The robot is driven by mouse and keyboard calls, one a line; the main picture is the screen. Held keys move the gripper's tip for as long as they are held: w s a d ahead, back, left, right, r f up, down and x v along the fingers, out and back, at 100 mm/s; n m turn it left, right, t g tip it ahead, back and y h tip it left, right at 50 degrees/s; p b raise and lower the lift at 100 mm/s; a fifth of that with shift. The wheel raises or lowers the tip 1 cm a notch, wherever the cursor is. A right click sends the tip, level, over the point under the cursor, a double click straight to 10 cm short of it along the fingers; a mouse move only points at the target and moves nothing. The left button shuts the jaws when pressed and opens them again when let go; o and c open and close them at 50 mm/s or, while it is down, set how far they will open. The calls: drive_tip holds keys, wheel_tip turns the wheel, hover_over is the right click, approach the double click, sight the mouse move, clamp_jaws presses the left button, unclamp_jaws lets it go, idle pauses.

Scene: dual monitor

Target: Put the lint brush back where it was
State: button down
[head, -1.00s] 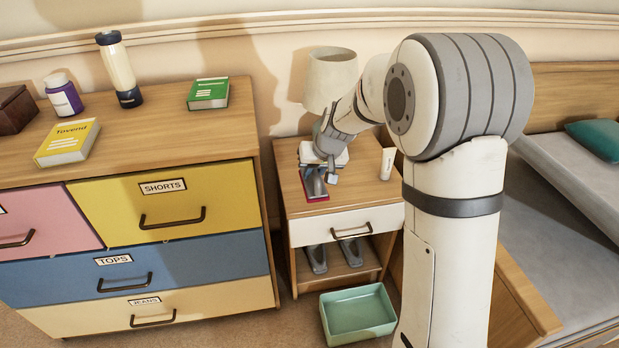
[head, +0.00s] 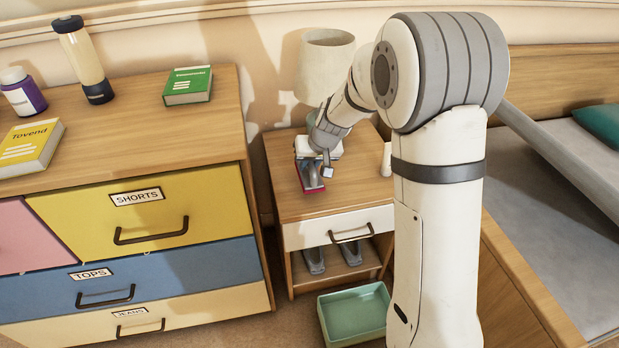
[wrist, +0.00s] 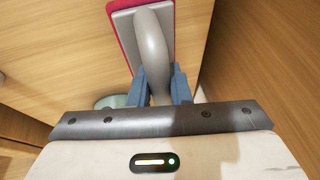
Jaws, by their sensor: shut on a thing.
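The lint brush (head: 312,178) has a grey handle and a pad with a red rim. It is at the nightstand top (head: 345,200), left of centre; I cannot tell whether it touches the wood. My gripper (head: 320,157) is over it from behind. In the wrist view, the two blue-grey fingers of my gripper (wrist: 158,86) are shut on the handle of the lint brush (wrist: 151,45), whose pad extends away toward the top edge.
A lamp (head: 325,65) stands behind my gripper and a white tube (head: 387,158) stands to the right on the nightstand. A dresser (head: 120,130) is at left, a bed (head: 550,190) at right. A green tray (head: 355,312) lies on the floor in front.

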wheel_tip(320, 180, down, 4)
drive_tip(key=shift+a+f+b, duration=0.1)
drive_tip(key=shift+b, duration=0.55)
drive_tip(key=shift+s, duration=0.1)
drive_tip(key=shift+f, duration=0.1)
drive_tip(key=c, duration=1.3)
unclamp_jaws()
drive_tip(key=shift+c, duration=0.2)
